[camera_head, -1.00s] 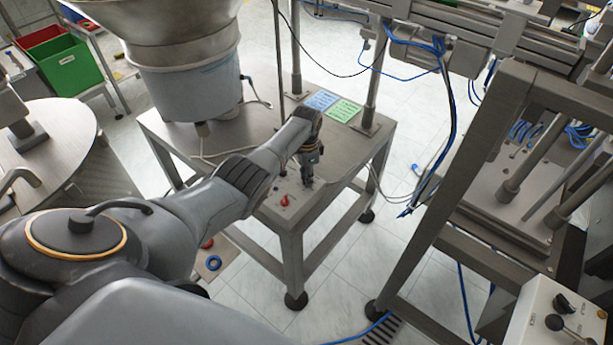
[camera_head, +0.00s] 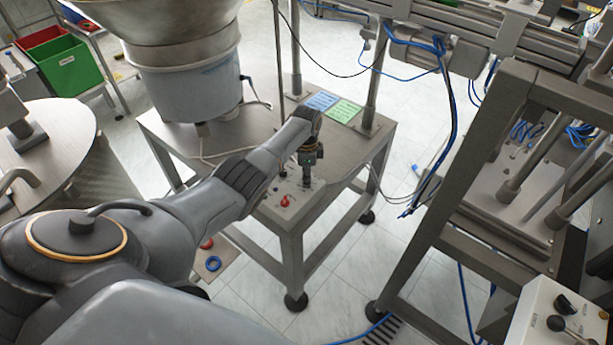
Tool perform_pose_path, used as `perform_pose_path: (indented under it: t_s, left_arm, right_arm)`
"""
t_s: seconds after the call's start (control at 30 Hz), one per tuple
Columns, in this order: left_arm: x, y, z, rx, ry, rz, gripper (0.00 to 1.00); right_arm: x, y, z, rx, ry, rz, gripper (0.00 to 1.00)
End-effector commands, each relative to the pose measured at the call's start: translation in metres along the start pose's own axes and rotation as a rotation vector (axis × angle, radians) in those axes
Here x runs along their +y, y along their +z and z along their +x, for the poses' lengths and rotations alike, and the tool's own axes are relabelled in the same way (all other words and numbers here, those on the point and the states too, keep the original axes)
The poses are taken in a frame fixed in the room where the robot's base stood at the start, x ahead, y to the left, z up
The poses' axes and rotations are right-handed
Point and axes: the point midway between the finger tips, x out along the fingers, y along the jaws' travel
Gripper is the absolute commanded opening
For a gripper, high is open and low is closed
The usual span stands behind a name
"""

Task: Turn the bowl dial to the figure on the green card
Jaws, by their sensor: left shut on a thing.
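The green card (camera_head: 343,111) lies flat on the feeder's metal stand (camera_head: 235,135), beside a blue card (camera_head: 322,101). Its writing is too small to read. My left gripper (camera_head: 306,184) points down at the control panel near the stand's front right corner. It is shut on the bowl dial, which its fingers hide, so the dial's pointer and figures cannot be read. My right gripper is not in view.
A red button (camera_head: 285,201) sits on the panel just left of my left gripper. The bowl feeder (camera_head: 190,80) stands at the back left of the stand. A thin upright rod (camera_head: 279,60) and a thicker post (camera_head: 378,70) rise near the cards.

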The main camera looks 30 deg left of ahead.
Motion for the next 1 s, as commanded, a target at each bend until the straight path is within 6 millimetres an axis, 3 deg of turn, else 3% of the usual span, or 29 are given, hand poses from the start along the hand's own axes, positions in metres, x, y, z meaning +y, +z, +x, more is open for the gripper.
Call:
perform_pose_path:
  t_s: [0.1,0.13,0.2,0.23,0.67,0.83,1.0]
  left_arm:
    - [-0.001,-0.001,-0.001,0.004,-0.003,-0.001,0.0]
    - [-0.001,-0.001,-0.001,0.004,-0.004,-0.001,0.31]
    - [-0.001,-0.001,-0.001,0.003,-0.003,-0.001,0.45]
    - [-0.001,-0.001,-0.001,0.003,-0.003,-0.001,0.48]
    - [-0.001,-0.001,-0.007,0.002,-0.003,-0.002,0.48]
    - [-0.001,-0.001,-0.028,0.002,-0.005,0.001,0.48]
    - [-0.002,-0.001,-0.065,0.002,-0.007,0.0,0.48]
  right_arm:
    - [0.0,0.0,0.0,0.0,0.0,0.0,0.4]
    - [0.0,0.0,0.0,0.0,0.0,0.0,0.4]
    - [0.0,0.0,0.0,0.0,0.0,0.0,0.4]
    - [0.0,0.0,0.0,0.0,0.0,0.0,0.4]
    - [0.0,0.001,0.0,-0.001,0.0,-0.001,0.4]
    - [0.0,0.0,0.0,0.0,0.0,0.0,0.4]
    - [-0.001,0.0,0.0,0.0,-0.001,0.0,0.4]
